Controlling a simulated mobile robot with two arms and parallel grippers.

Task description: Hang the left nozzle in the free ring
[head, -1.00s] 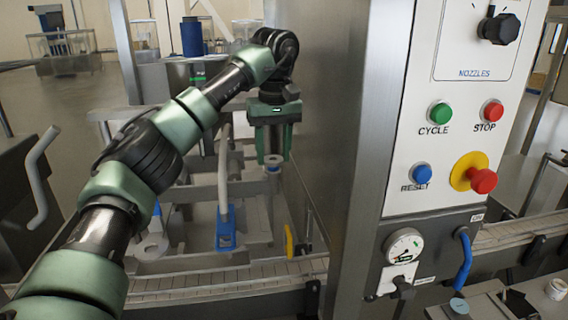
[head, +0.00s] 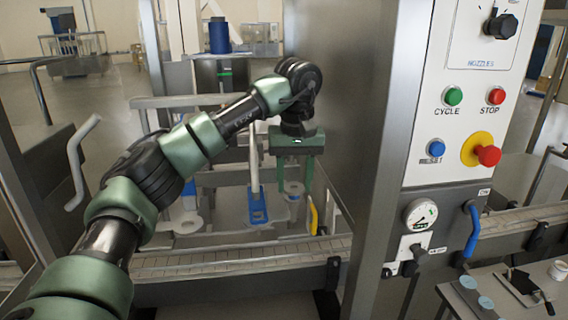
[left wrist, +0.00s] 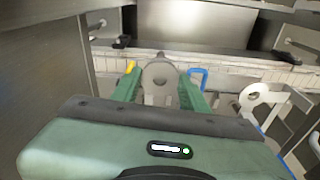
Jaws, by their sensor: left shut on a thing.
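My left gripper (head: 295,190) points down beside the steel column, with its two green fingers shut on a pale grey nozzle (head: 293,188). In the left wrist view the nozzle (left wrist: 160,76) shows as a round grey flange with a dark centre between the fingers. A white ring (head: 187,223) on a bracket is to the left in the head view. A white ring (left wrist: 264,98) also shows at the right in the left wrist view, apart from the held nozzle. I cannot tell whether anything is under the nozzle. My right gripper is not in view.
A blue fitting with a white hose (head: 257,206) stands just left of my gripper. A yellow handle (head: 312,215) is close on its right. The conveyor (head: 230,258) runs in front, and the control panel (head: 455,120) is at the right.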

